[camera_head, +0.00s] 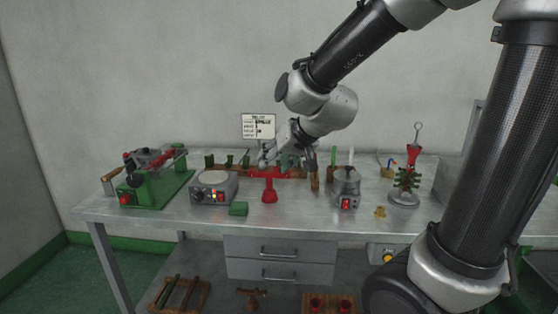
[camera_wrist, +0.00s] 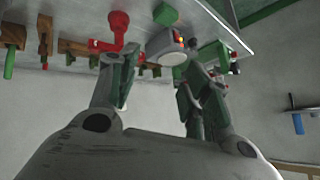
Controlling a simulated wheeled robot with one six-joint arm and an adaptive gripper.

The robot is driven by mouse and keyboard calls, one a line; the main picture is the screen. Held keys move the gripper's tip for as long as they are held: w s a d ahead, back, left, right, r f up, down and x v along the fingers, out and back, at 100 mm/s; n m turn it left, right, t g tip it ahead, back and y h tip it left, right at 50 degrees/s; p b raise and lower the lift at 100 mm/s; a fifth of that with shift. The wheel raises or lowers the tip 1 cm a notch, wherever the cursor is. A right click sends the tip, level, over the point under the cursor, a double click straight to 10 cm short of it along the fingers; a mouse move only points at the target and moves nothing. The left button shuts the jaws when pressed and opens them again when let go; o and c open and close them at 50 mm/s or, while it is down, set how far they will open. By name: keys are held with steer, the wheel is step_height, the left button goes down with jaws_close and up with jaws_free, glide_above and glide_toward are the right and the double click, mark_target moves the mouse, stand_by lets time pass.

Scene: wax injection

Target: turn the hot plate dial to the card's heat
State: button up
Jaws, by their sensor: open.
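The hot plate (camera_head: 213,188) is a grey box with a pale round top on the left half of the bench. Its front panel carries a small lit control (camera_head: 213,196); the dial's setting is too small to read. The card (camera_head: 258,126) stands upright at the back of the bench, with printed lines too small to read. My gripper (camera_head: 288,158) is over the back middle of the bench, right of the hot plate and apart from it. In the wrist view my gripper (camera_wrist: 155,95) is open and empty, and the hot plate (camera_wrist: 168,48) shows beyond the fingers.
A red stand (camera_head: 269,191) and a green block (camera_head: 238,209) are right of the hot plate. A green-based clamp machine (camera_head: 155,186) is at left. The bench's front strip is mostly clear.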

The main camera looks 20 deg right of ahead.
stand_by(0.4)
steer(key=t+h, duration=0.5)
steer(key=t, duration=0.2)
glide_above(198, 198)
steer(key=f+v, duration=0.1)
steer(key=v, duration=0.2)
step_height(198, 198, down, 11)
steer(key=d, duration=0.1)
steer(key=s+a+f+t+h, duration=0.1)
steer(key=s+a+f+h, duration=0.35)
steer(key=f, duration=0.45)
steer(key=shift+m+h, duration=0.25)
steer(key=shift+m, duration=0.05)
steer(key=x, duration=0.6)
steer(key=shift+w+d, duration=0.25)
steer(key=shift+d, duration=0.2)
steer(key=c, duration=1)
